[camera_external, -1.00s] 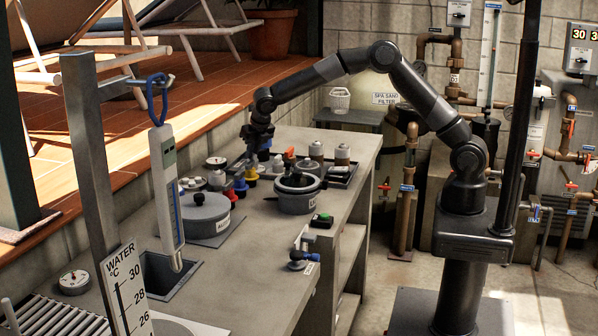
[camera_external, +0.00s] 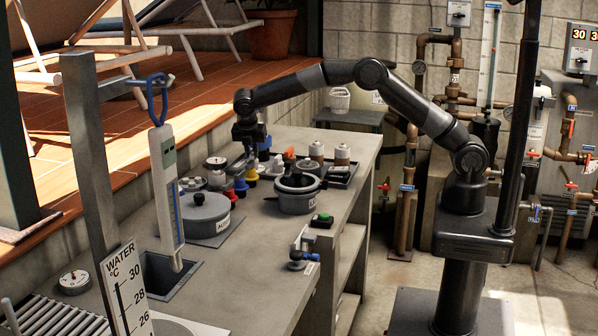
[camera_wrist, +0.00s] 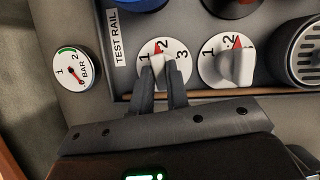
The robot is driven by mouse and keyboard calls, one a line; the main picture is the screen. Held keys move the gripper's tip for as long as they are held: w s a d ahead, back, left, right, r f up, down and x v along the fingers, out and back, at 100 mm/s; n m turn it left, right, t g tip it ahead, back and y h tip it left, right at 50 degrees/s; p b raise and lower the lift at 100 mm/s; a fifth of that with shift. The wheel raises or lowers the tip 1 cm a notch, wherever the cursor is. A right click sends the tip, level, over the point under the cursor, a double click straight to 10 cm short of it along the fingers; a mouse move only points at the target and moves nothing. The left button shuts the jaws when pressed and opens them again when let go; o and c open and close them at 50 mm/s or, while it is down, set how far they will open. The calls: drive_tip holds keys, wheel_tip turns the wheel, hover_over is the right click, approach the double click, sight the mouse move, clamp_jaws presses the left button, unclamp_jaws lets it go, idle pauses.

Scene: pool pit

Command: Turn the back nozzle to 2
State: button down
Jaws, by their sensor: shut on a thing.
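In the wrist view, two round white dials marked 1, 2, 3 sit side by side on the grey panel labelled TEST RAIL (camera_wrist: 115,38). My gripper (camera_wrist: 165,88) is shut on the white knob of the left dial (camera_wrist: 163,52); its fingers hide part of the knob. A red mark on this knob shows close beside the 2. The right dial's knob (camera_wrist: 230,70) is free, with its red tip near its own 2. In the external view, my gripper (camera_external: 248,153) is low over the far end of the bench; the dials are not clear there.
A round BAR gauge (camera_wrist: 77,68) with a red needle is left of the dials. A green button box (camera_external: 322,219) stands nearer.

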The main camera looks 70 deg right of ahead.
drive_tip(key=shift+a+f+m+g, duration=0.1)
drive_tip(key=shift+f+m+g, duration=0.3)
drive_tip(key=shift+m, duration=0.3)
drive_tip(key=shift+s, duration=0.1)
drive_tip(key=c, duration=1.4)
unclamp_jaws()
drive_tip(key=shift+r, duration=0.3)
drive_tip(key=v, duration=1)
drive_tip(key=shift+r, duration=0.2)
